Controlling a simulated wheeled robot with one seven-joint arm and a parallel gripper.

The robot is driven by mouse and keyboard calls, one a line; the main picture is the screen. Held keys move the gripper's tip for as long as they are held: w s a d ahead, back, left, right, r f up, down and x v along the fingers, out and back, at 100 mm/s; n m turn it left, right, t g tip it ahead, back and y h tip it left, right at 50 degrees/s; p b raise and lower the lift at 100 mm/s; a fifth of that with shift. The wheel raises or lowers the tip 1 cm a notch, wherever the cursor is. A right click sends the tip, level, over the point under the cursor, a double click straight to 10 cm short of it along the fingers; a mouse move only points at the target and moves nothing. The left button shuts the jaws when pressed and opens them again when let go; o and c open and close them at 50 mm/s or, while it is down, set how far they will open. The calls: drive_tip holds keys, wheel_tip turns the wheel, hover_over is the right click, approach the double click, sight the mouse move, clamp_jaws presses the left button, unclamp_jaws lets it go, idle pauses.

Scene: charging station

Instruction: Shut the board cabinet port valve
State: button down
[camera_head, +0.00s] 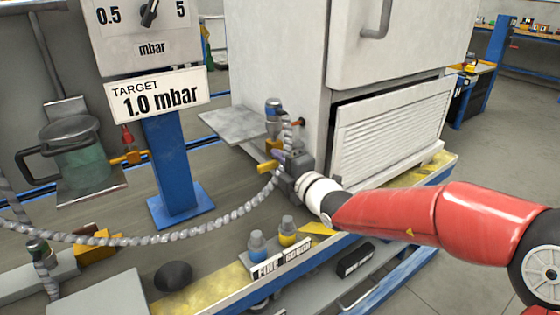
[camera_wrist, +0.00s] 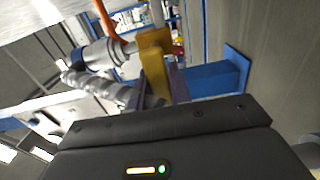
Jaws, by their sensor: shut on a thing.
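The board cabinet (camera_head: 280,60) is the pale box at the centre back. At its left side a port fitting with a blue-grey coupling (camera_head: 273,108) joins a ribbed hose (camera_head: 225,222). The yellow port valve handle (camera_head: 268,167) is below the coupling; it also shows in the wrist view (camera_wrist: 153,65) as an upright yellow plate. My gripper (camera_head: 285,163) is at the valve, shut on the yellow handle. The fingers and the valve body are partly hidden, so the handle's exact angle is hard to tell.
A target sign (camera_head: 155,97) is on a blue post (camera_head: 172,165).

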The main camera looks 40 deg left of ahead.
drive_tip(key=shift+w, duration=0.1)
drive_tip(key=c, duration=1.3)
unclamp_jaws()
drive_tip(key=v, duration=0.7)
drive_tip(key=shift+d, duration=0.4)
